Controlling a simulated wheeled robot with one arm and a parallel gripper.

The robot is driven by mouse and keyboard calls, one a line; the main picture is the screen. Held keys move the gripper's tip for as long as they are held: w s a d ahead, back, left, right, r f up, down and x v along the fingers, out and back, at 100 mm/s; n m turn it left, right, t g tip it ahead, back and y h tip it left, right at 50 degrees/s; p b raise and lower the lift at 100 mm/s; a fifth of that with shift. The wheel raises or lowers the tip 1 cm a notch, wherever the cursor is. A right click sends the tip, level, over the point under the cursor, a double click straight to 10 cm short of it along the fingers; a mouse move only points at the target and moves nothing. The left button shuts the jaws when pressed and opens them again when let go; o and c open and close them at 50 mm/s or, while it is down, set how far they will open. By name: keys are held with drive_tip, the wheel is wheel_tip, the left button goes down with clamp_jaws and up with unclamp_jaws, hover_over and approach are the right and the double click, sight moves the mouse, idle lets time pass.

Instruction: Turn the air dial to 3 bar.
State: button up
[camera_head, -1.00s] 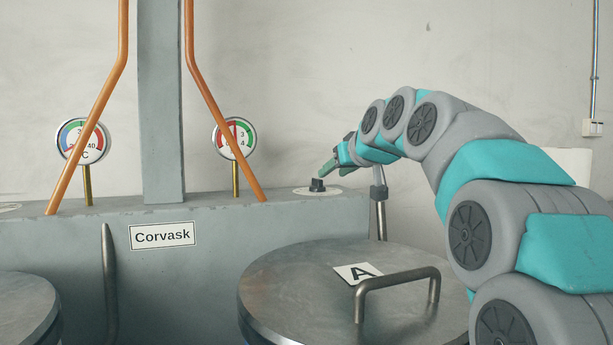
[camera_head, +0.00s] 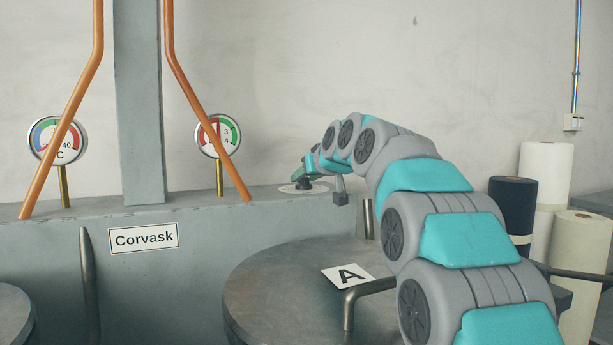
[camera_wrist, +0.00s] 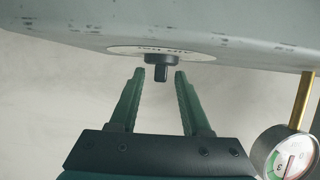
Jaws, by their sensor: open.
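The air dial is a small black knob (camera_head: 304,184) on a round white plate (camera_head: 289,188), on top of the grey machine body. In the wrist view the knob (camera_wrist: 159,72) hangs upside down below its lettered plate (camera_wrist: 125,50). My gripper (camera_wrist: 160,77) is open, with its two green fingers on either side of the knob in that picture. I cannot tell whether they touch it. In the head view my gripper (camera_head: 308,168) is at the knob and partly covers it. The bar gauge (camera_head: 230,134) stands left of the dial, partly behind an orange pipe; its needle points roughly upward.
A second gauge marked C (camera_head: 42,134) stands at far left. A round metal lid (camera_head: 270,270) marked A, with a bar handle (camera_head: 362,290), lies below my arm. Several rolls (camera_head: 545,175) stand at the right. A grey post (camera_head: 142,100) and orange pipes (camera_head: 85,85) rise from the machine.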

drive_tip(key=shift+c, duration=0.4)
clamp_jaws()
drive_tip(key=shift+h, duration=0.3)
drive_tip(key=shift+a+m+t+h, duration=0.2)
drive_tip(key=shift+m+t+h, duration=0.05)
drive_tip(key=shift+m+h, duration=1.15)
drive_tip(key=shift+a+m+t+h, duration=0.2)
drive_tip(key=shift+m+t+h, duration=0.05)
drive_tip(key=shift+m+h, duration=1.15)
drive_tip(key=shift+o, duration=0.4)
unclamp_jaws()
drive_tip(key=shift+s, duration=0.1)
